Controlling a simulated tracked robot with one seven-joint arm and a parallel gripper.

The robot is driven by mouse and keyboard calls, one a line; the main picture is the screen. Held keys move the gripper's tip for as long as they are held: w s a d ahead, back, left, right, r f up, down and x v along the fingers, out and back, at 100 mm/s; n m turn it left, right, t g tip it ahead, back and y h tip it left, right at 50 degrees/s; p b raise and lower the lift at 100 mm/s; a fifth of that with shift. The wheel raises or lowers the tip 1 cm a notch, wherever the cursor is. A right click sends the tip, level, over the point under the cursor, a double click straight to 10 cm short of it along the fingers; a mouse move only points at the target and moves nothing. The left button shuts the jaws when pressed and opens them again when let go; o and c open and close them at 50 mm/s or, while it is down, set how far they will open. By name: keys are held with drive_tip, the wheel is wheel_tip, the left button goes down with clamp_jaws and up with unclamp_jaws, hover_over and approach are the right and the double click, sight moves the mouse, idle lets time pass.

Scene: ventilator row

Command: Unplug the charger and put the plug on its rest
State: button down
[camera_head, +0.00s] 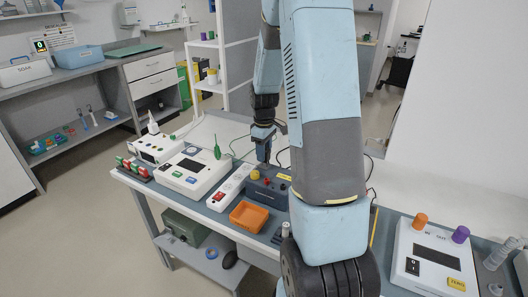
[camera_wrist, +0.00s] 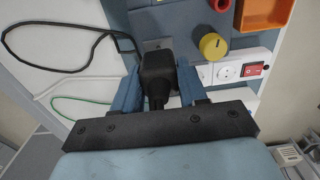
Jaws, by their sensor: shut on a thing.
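My gripper (camera_wrist: 157,82) is shut on a black plug (camera_wrist: 157,72), with one blue finger on each side of it. In the head view my gripper (camera_head: 263,150) points down at the dark blue box (camera_head: 268,187) with red and yellow knobs. In the wrist view the plug overlaps a small grey plate (camera_wrist: 155,45) on that box; I cannot tell whether it touches it. A black cable (camera_wrist: 62,71) loops to the left. The white socket strip (camera_head: 230,187) lies left of the box; a socket (camera_wrist: 228,72) and a red switch (camera_wrist: 253,70) show in the wrist view.
An orange tray (camera_head: 249,216) sits in front of the box. White devices (camera_head: 190,172) stand on the bench to the left. Another white device (camera_head: 436,256) with orange and purple knobs stands at the right. My arm hides part of the bench.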

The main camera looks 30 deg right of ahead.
drive_tip(key=shift+f, duration=1.1)
idle(0.3)
idle(0.3)
drive_tip(key=c, duration=0.5)
unclamp_jaws()
wheel_tip(320, 180, up, 13)
drive_tip(key=shift+w+f, duration=0.1)
drive_tip(key=shift+r, duration=0.45)
